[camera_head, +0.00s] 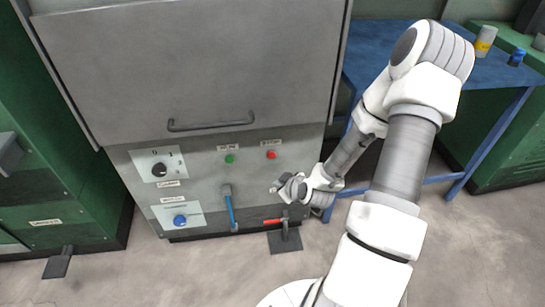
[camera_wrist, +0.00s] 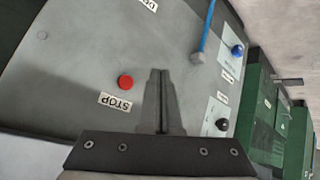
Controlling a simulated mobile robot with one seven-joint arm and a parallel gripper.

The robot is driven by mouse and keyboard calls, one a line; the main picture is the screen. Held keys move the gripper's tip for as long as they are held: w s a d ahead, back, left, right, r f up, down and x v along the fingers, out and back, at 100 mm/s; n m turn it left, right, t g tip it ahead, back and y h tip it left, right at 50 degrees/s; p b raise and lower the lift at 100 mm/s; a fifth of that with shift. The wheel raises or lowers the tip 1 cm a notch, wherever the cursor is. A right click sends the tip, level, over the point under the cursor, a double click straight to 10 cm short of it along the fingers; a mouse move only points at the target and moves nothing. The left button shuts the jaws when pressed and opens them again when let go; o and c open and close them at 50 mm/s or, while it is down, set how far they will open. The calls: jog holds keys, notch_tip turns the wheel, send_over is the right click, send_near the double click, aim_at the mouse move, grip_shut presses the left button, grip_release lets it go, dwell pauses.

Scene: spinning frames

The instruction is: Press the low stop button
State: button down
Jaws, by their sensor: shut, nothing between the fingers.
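The red stop button (camera_head: 271,155) sits on the low grey panel of the machine, under a small label, right of a green button (camera_head: 230,158). In the wrist view the red button (camera_wrist: 125,82) is round and bare, beside a label reading STOP (camera_wrist: 115,101) that appears upside down. My gripper (camera_head: 276,188) is shut and empty, below the red button in the head view. In the wrist view the closed fingers (camera_wrist: 160,75) point at the panel to the right of the red button, apart from it in the picture.
A black dial (camera_head: 159,169), a blue knob (camera_head: 180,220) and a blue lever (camera_head: 229,208) sit on the panel's left and middle. A red handle (camera_head: 273,221) sticks out low, near the gripper. A blue table (camera_head: 400,50) stands behind my arm at right.

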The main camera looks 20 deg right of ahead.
aim_at(271, 154)
jog(key=w+d, duration=0.2)
jog(key=w, duration=0.6)
jog(key=shift+w+d, duration=0.2)
jog(key=shift+w, duration=0.05)
dwell(2.1)
jog(key=shift+w+d, duration=0.1)
jog(key=shift+w, duration=0.3)
jog(key=shift+w+d+b, duration=0.2)
jog(key=shift+w+b, duration=0.1)
jog(key=shift+w, duration=0.25)
dwell(0.6)
jog(key=shift+s, duration=0.15)
dwell(0.3)
jog(key=shift+s+a, duration=0.3)
jog(key=shift+s, duration=0.5)
jog(key=shift+s, duration=0.1)
